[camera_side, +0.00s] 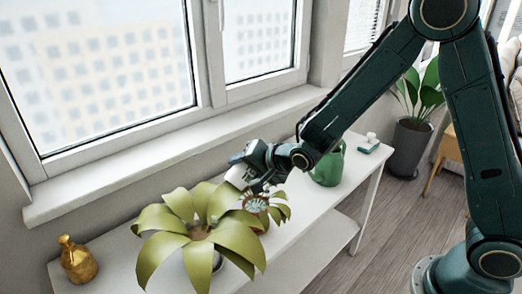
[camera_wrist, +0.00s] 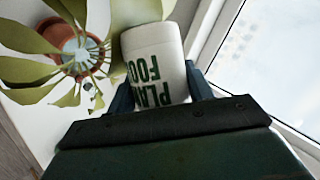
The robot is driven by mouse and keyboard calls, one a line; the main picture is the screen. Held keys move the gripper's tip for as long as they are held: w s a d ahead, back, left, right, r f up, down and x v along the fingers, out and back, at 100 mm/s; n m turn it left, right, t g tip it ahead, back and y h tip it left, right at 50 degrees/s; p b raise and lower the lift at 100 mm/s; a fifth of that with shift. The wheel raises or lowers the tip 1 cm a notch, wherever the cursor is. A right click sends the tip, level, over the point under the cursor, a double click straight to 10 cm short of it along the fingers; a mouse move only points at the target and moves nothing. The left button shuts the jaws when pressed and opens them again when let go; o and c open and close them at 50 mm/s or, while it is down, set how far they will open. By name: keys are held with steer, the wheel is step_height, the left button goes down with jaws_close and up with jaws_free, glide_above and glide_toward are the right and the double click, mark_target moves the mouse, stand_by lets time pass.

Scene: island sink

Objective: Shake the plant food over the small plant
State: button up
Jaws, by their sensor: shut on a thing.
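My gripper (camera_side: 252,178) is shut on the plant food (camera_wrist: 157,62), a white container with green lettering. The container sits between both fingers in the wrist view, and its lettering reads upside down there. In the side view the plant food (camera_side: 236,175) shows as a small white shape, partly hidden by the gripper, and its exact tilt is hard to tell. The small plant (camera_side: 279,209) has green leaves and a reddish pot and stands just below the gripper. In the wrist view the small plant (camera_wrist: 40,70) lies left of the container, its terracotta pot seen from above.
A larger broad-leaved plant (camera_side: 200,232) stands close in front of the small plant. A green watering can (camera_side: 328,168) and a small teal-and-white item (camera_side: 368,144) stand farther right on the white table (camera_side: 120,262). A gold vase (camera_side: 77,260) is at the left. The window (camera_side: 100,70) is behind.

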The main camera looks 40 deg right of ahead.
steer(key=n+h, duration=0.1)
steer(key=r+n+h, duration=0.1)
steer(key=h, duration=0.1)
steer(key=shift+a+r+n+h, duration=0.1)
steer(key=shift+n+h, duration=0.2)
steer(key=shift+n, duration=0.1)
steer(key=n+h, duration=0.1)
steer(key=h, duration=0.1)
steer(key=r+n+t+h, duration=0.1)
steer(key=n, duration=0.1)
steer(key=shift+r+h, duration=0.15)
steer(key=shift+h, duration=0.25)
stand_by(0.4)
